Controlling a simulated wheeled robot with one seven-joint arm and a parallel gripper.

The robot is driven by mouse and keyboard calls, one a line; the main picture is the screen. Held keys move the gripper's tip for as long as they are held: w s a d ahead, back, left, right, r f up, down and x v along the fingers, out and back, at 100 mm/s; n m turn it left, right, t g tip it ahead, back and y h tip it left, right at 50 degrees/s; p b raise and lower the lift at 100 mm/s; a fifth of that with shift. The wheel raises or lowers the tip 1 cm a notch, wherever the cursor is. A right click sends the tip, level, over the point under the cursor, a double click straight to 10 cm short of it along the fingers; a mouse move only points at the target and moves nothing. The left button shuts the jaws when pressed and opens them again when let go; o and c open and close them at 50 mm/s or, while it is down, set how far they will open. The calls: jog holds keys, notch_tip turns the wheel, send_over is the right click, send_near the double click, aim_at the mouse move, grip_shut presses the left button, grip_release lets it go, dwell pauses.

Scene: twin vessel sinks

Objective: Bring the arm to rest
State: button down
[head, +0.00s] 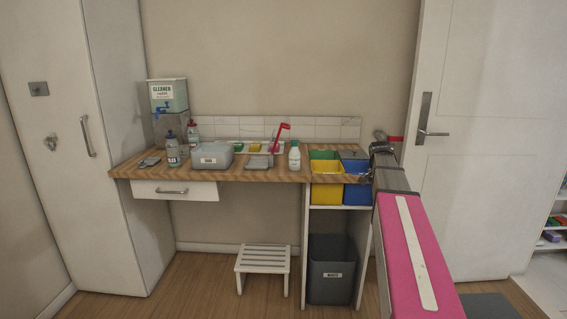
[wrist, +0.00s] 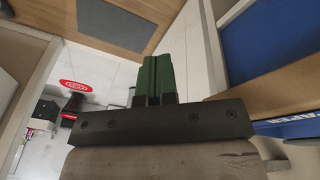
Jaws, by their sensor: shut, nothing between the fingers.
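My arm (head: 413,255) rises from the lower right of the head view as a pink link with a pale stripe. Its far end lies beside the right end of the wooden counter. I cannot make out the fingers there. In the wrist view my gripper (wrist: 153,62) shows two green fingers pressed together, with nothing between them. They extend from a dark mounting bar, over a pale floor and wall area.
The wooden counter (head: 262,174) holds a cleaner dispenser (head: 168,96), bottles and a grey tub (head: 211,160). Yellow (head: 326,190) and blue (head: 357,193) bins stand at its right end. A waste bin (head: 331,270) and white stool (head: 263,260) are below. A white door (head: 480,160) is right.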

jog(key=s+a+f+n+y, duration=0.1)
jog(key=s+a+f+n, duration=0.4)
jog(key=s+a+f, duration=0.5)
jog(key=s+a+f+n+y, duration=0.1)
jog(key=s+a+f+n, duration=0.4)
jog(key=s+a+f, duration=0.6)
notch_tip(320, 180, down, 4)
jog(key=shift+s+n, duration=0.2)
jog(key=shift+n, duration=0.2)
